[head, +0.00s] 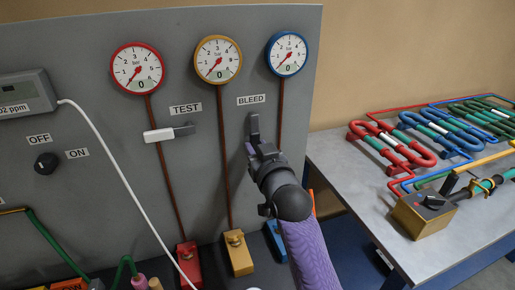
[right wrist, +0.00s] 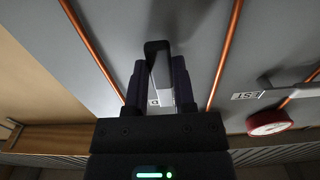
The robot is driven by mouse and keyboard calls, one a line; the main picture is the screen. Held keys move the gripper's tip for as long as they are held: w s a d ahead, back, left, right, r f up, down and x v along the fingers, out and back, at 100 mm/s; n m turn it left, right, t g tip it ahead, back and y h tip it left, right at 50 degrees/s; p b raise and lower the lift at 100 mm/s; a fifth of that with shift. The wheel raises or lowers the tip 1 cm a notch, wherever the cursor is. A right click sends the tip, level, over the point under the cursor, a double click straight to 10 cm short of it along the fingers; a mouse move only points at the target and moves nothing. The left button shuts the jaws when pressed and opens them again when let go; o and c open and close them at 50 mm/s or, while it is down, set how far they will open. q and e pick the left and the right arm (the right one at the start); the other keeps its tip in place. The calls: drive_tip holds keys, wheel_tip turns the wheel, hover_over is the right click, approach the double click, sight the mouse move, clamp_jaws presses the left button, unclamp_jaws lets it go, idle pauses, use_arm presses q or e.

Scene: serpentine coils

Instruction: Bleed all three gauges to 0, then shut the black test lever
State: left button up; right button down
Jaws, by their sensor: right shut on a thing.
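The red gauge (head: 137,68), yellow gauge (head: 218,60) and blue gauge (head: 287,54) each show a 0 in their lower window, with needles pointing down-left. The bleed lever (head: 254,123) stands upright under the BLEED label. My right gripper (head: 257,150) is shut on the bleed lever, below its dark tip. In the right wrist view my fingers (right wrist: 159,90) close around its pale shaft (right wrist: 161,80), with the black end (right wrist: 157,47) beyond them. My left gripper is not in view.
A grey detector (head: 25,93) with a white cable hangs at left, above a black OFF/ON knob (head: 46,163). Copper pipes run down to red, yellow and blue blocks. A side table (head: 345,160) holds coloured coils and a brass box (head: 424,213).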

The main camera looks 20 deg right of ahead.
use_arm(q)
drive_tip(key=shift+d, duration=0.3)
